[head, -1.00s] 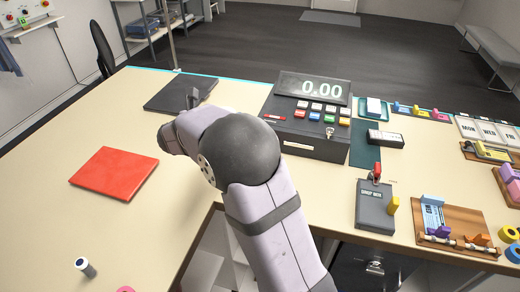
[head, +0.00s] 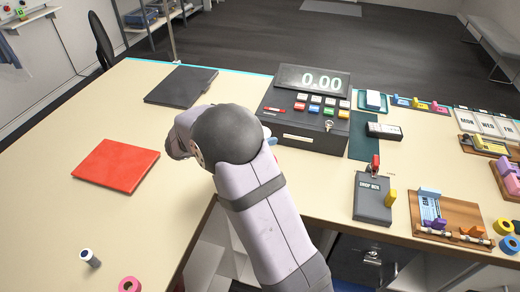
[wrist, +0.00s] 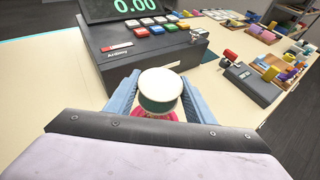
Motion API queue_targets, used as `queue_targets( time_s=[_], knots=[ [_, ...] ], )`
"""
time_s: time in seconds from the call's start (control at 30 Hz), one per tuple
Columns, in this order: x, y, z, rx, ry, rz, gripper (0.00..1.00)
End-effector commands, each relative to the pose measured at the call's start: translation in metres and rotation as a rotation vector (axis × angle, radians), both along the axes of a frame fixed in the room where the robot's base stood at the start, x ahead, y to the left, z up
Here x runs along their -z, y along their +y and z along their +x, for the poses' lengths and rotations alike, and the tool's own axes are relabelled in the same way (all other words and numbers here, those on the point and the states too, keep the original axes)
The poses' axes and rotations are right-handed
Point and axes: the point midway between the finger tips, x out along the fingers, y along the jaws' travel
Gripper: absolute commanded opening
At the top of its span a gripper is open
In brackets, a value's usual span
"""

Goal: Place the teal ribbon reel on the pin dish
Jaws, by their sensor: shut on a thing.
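In the wrist view my gripper (wrist: 160,84) has its two light-blue fingers shut on the teal ribbon reel (wrist: 160,101), a round piece with a cream top and a dark teal side. A pink-red thing (wrist: 152,115) shows just below the reel, mostly covered. It may be the pin dish; I cannot tell, nor whether the reel touches it. In the head view my arm hides the reel and most of the gripper; only a small light-blue bit shows beside the black register.
The black register (head: 305,108) stands close beyond my gripper. A red folder (head: 116,166) and a black pad (head: 181,85) lie at left. A white-topped reel (head: 89,257) and a pink ring (head: 129,284) sit at front left.

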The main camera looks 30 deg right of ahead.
Motion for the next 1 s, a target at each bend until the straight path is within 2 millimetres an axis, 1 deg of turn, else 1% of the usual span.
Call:
queue_targets(
  time_s=[0.13,0.43,0.73,0.8,1.0],
  knots=[
    [0.016,0.0,0.0,-0.001,0.003,-0.001,0.26],
    [0.026,0.0,0.0,-0.001,0.002,0.0,0.26],
    [0.058,0.0,0.0,-0.001,0.002,0.0,0.26],
    [0.061,0.0,0.0,-0.001,0.0,0.0,0.26],
    [0.063,0.0,0.0,-0.001,-0.003,0.0,0.26]
  ],
)
